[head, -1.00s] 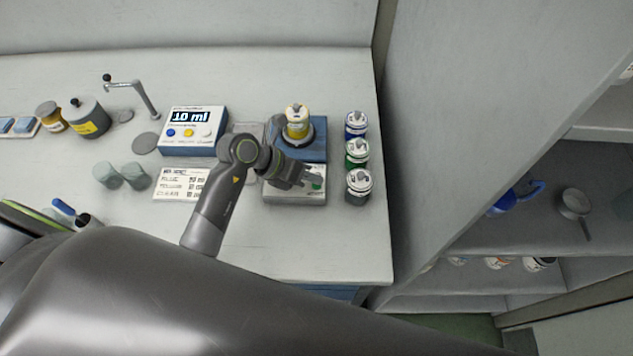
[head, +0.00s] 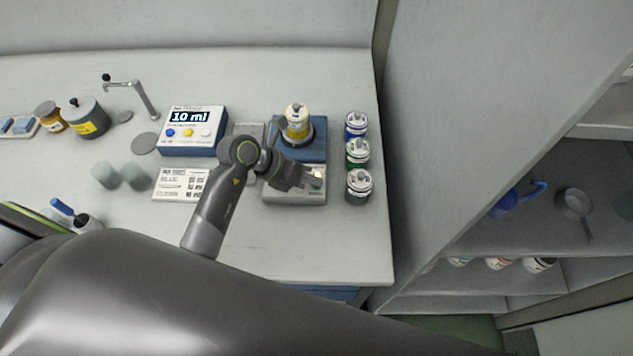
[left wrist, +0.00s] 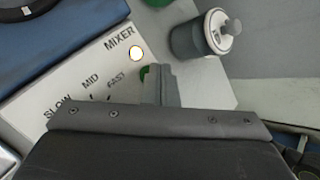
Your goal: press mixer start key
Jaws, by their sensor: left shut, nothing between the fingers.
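The mixer (head: 296,198) stands near the right end of the bench, with a yellow can (head: 297,122) on its round platform. Its sloped panel (left wrist: 92,80) shows MIXER, SLOW, MID and FAST in the left wrist view. A round lamp (left wrist: 137,54) there glows pale yellow-white. The green start key (left wrist: 145,72) is mostly hidden behind my left fingers. My left gripper (head: 314,183) is shut and empty, its tips (left wrist: 162,70) over the key; I cannot tell whether they touch it. My right gripper is not in view.
Several lidded cans stand right of the mixer, the nearest grey one (head: 359,186) close to my left fingers. A dosing unit (head: 193,130) reading 10 ml and a printed card (head: 180,184) lie left. The front right bench top is clear.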

